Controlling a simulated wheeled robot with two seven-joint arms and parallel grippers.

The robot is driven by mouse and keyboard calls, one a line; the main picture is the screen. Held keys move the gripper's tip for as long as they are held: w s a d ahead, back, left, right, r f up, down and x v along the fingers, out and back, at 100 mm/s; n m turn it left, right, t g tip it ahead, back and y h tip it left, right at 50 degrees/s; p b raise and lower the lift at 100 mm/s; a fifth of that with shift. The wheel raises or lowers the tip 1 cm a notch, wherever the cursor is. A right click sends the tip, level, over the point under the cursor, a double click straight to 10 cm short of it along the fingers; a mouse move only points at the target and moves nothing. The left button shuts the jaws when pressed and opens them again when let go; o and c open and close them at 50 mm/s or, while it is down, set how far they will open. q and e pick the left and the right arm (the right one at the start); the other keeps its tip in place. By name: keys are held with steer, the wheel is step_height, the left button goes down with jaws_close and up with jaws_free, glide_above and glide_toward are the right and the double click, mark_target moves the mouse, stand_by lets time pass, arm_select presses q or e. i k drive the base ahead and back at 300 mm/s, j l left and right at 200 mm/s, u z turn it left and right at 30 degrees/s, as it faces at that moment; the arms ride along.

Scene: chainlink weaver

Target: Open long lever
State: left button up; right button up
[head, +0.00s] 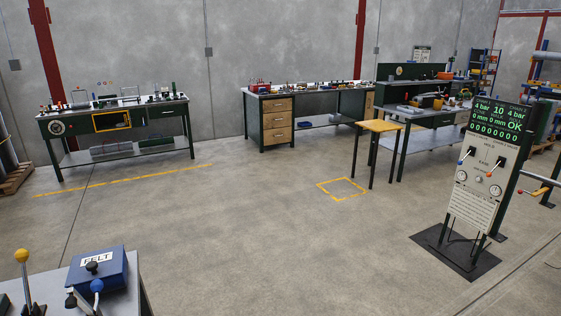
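No lever in view carries a readable name, so I cannot tell which one is the long lever. A lever with a yellow ball knob (22,256) stands upright at the bottom left, its base cut off by the picture edge. The control stand (483,185) at the right has two small levers, one with a blue tip (461,162) and one with an orange tip (489,174). Neither of my grippers is in view.
The blue FELT box (98,268) sits on a grey tabletop (125,297) at the bottom left. Workbenches (120,120) line the back wall. A yellow-topped stool (379,126) stands near a yellow floor square (342,188). The middle floor is clear.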

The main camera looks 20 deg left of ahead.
mark_target(22, 255)
steer(key=i+u, duration=0.15)
steer(key=u, duration=0.3)
steer(key=i+l+u, duration=0.1)
steer(key=u, duration=0.35)
steer(key=i+l+u, duration=0.15)
steer(key=u, duration=0.3)
steer(key=i+l+u, duration=0.1)
steer(key=u, duration=0.4)
